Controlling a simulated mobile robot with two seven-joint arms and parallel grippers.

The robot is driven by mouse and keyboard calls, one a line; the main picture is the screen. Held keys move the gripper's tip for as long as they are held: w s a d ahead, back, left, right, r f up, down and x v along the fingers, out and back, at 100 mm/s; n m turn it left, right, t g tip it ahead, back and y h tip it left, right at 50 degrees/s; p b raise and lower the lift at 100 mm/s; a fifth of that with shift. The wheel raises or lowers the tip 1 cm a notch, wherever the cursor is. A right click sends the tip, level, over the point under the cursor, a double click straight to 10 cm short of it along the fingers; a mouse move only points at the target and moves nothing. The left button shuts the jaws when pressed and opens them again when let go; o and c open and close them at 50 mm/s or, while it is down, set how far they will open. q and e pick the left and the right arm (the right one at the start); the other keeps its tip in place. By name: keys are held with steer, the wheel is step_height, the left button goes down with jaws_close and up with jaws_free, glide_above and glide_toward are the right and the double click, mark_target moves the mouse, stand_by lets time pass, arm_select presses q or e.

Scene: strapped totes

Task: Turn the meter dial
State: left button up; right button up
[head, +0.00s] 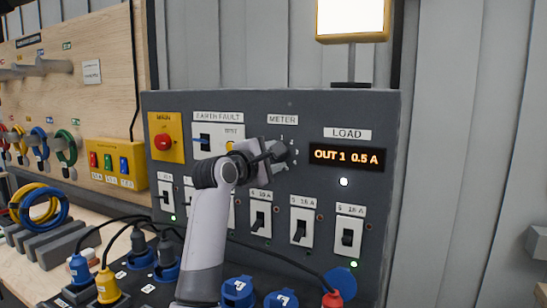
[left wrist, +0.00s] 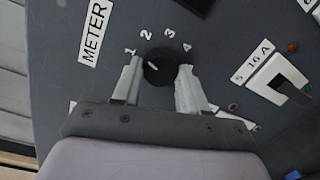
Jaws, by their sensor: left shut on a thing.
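The meter dial (left wrist: 165,67) is a round black knob on the grey panel, with the numbers 1 to 4 around it and the METER label (left wrist: 95,32) beside it. Its short white mark points towards 1. My left gripper (left wrist: 160,75) has one finger on each side of the dial and is shut on it. In the head view my left gripper (head: 274,154) reaches the panel below the METER label, and it largely hides the dial. The display (head: 347,157) reads "OUT 1 0.5 A". My right gripper is not in view.
Several breaker switches (head: 301,229) line the panel below the dial. A red MAIN knob (head: 163,141) is at the left. Plugs and cables, including a yellow plug (head: 107,285), stand in front at the bottom. A lit lamp (head: 352,18) is above the panel.

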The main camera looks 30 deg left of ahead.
arm_select(q)
steer(key=m+y, duration=0.1)
steer(key=m, duration=1)
steer(key=m+y, duration=0.1)
steer(key=m, duration=1)
steer(key=m+y, duration=0.1)
steer(key=m, duration=1.1)
steer(key=shift+d+f+t+y, duration=0.1)
steer(key=shift+d+t+y, duration=0.2)
steer(key=shift+d+y, duration=0.1)
stand_by(0.4)
steer(key=o, duration=1.1)
steer(key=shift+c, duration=0.2)
